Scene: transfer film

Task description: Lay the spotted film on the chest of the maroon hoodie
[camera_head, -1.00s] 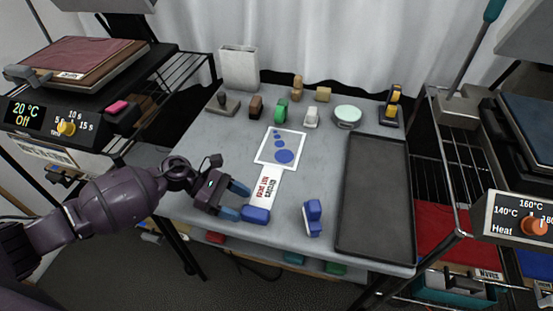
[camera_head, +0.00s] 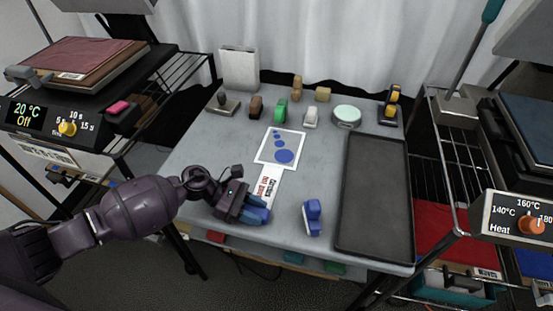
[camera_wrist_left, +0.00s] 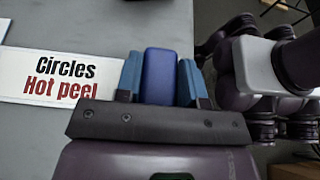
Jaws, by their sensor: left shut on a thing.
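The spotted film (camera_head: 280,147) is a white-edged sheet with blue circles, lying flat on the grey table. A white strip, reading "Circles Hot peel" in the left wrist view (camera_wrist_left: 45,75), runs from it toward the front edge to a blue block (camera_wrist_left: 168,76). My left gripper (camera_head: 257,212) is shut on this blue block, with one finger on each side. In the head view the gripper hides most of the block. A folded maroon garment (camera_head: 85,52), which looks like the hoodie, lies on the left press with a small label at its front. My right gripper is not in view.
A dark tray (camera_head: 375,200) fills the table's right side. A blue upright object (camera_head: 312,217) stands right of the strip. Several small blocks, a round tin (camera_head: 347,115) and a white holder (camera_head: 239,68) stand along the back. Presses flank the table.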

